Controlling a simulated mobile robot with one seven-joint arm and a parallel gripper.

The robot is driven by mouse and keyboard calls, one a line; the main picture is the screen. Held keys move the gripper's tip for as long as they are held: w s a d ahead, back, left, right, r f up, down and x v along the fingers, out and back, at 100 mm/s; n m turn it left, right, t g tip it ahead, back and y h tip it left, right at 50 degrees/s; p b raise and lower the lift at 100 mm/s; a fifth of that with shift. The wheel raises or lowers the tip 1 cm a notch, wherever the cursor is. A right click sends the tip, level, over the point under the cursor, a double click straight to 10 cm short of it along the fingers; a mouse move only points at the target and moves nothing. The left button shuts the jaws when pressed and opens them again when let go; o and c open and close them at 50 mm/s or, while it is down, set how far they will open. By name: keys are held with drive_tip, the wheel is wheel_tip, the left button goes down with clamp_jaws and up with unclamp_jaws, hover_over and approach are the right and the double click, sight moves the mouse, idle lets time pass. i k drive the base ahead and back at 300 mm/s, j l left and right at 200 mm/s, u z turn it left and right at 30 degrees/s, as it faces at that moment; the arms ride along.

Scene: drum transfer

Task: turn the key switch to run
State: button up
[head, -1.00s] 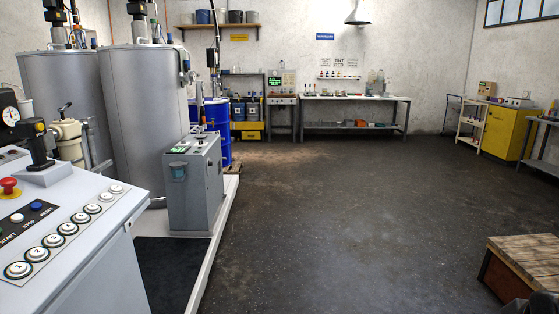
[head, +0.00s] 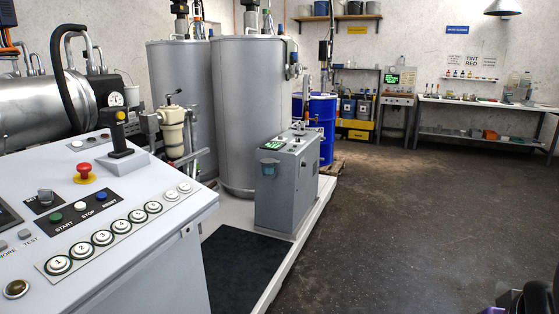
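The sloped grey control console (head: 150,262) fills the lower left of the head view. On it, a small black plate carries a grey raised switch (head: 45,197) with a label too small to read. It looks like the key switch, but I cannot tell its position or whether a key is in it. My gripper's fingers are not in view. Only a dark part, probably of my arm, shows at the lower right corner, far from the console.
A red emergency button (head: 84,172) and a black joystick (head: 119,135) stand behind the buttons. Numbered white buttons (head: 103,238) line the front. Beyond are tall steel tanks (head: 249,110), a grey control box (head: 287,185) and a blue drum (head: 321,120). The floor at right is clear.

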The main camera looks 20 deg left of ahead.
sight(47, 197)
drive_tip(key=i+j+u, duration=0.1)
drive_tip(key=i+u, duration=0.35)
drive_tip(key=u, duration=0.25)
drive_tip(key=i+u, duration=0.25)
drive_tip(key=u, duration=0.15)
